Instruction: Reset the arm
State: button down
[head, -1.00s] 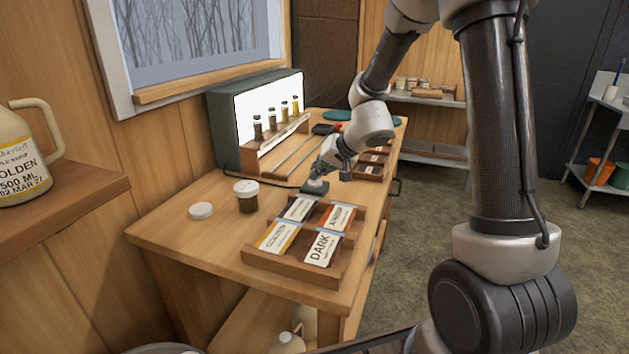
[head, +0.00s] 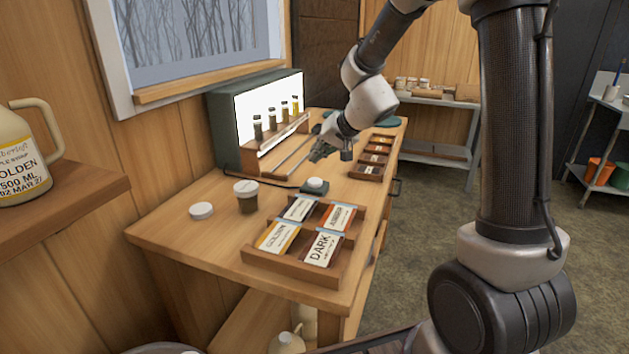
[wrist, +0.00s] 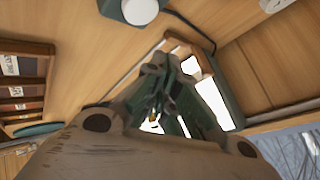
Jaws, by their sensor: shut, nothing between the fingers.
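My gripper (head: 319,154) hangs over the wooden bench, above and behind a white button on a dark green base (head: 315,185). Its fingers are closed with nothing between them, and they also show in the wrist view (wrist: 163,100). In the wrist view the white button (wrist: 140,11) is at the top, clear of the fingers. The button and its base sit free on the bench, and my gripper does not touch them.
The bench (head: 185,235) also holds a jar (head: 246,196), a white lid (head: 201,210), a label rack (head: 300,272), a lit green box (head: 226,131) with small bottles, and a darker rack (head: 366,173). A large jug (head: 18,150) stands on the left shelf.

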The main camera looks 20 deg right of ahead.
notch_tip(320, 180, up, 2)
dwell(0.5)
jog(key=shift+g+y, duration=0.3)
jog(key=shift+g, duration=0.6)
jog(key=s, duration=0.1)
jog(key=s+f, duration=0.2)
jog(key=shift+s+a+f, duration=0.15)
jog(key=shift+s+a, duration=0.15)
jog(key=shift+s, duration=0.05)
jog(key=s, duration=0.2)
jog(key=s+d+g, duration=0.1)
jog(key=s, duration=0.2)
jog(key=s+g, duration=0.1)
jog(key=s, duration=0.1)
jog(key=shift+s+d+n, duration=0.3)
jog(key=shift+s+d, duration=0.1)
jog(key=s+d+r+h, duration=0.1)
jog(key=s+d+r, duration=0.2)
jog(key=s, duration=0.4)
jog(key=s+d+r+n+h, duration=0.1)
jog(key=s+d+r+h, duration=0.1)
jog(key=s+d, duration=0.3)
jog(key=s+d+r+n+h, duration=0.1)
jog(key=s+d+r, duration=0.3)
jog(key=s, duration=0.7)
jog(key=shift+d+r+h, duration=0.15)
jog(key=shift+d+h, duration=0.25)
jog(key=shift+h, duration=0.2)
